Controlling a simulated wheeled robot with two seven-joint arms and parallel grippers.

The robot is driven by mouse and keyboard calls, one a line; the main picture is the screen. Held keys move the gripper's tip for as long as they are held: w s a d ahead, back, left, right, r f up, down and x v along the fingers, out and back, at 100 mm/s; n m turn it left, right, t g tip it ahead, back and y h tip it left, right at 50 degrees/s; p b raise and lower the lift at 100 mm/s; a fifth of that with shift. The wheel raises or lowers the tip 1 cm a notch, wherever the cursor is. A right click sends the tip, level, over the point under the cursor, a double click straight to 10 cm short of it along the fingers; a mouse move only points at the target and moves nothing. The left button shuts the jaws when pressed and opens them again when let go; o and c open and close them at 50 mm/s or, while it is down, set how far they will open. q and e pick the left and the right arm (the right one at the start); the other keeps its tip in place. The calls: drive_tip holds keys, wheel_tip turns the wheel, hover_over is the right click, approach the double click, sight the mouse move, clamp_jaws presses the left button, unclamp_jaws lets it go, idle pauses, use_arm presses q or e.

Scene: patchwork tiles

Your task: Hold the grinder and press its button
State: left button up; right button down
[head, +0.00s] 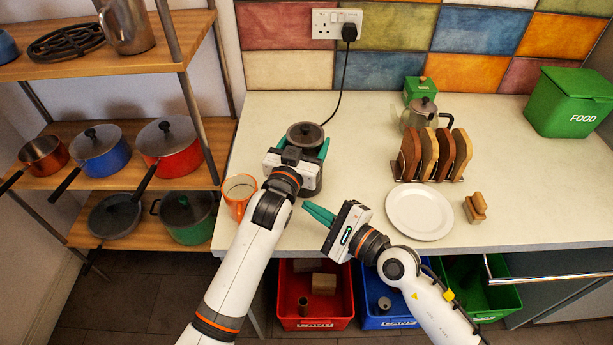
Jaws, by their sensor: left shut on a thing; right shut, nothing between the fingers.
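The grinder (305,135) stands upright on the pale counter toward the back left, with a dark round lid on top and a black cord running to the wall socket. My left gripper (304,150) is shut on the grinder, its green fingers on either side of the body. The gripper and arm hide the grinder's front and lower part, and I cannot make out the button. My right gripper (319,214) is shut and empty, in front of and to the right of the grinder, near the counter's front edge and apart from the grinder.
An orange mug (239,192) stands close to the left arm. A white plate (420,212), a rack of boards (436,155), a metal pot (421,116) and a green FOOD bin (568,103) are to the right. A pan shelf (205,95) borders the left.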

use_arm(q)
drive_tip(key=o, duration=1.6)
drive_tip(key=shift+o, duration=0.2)
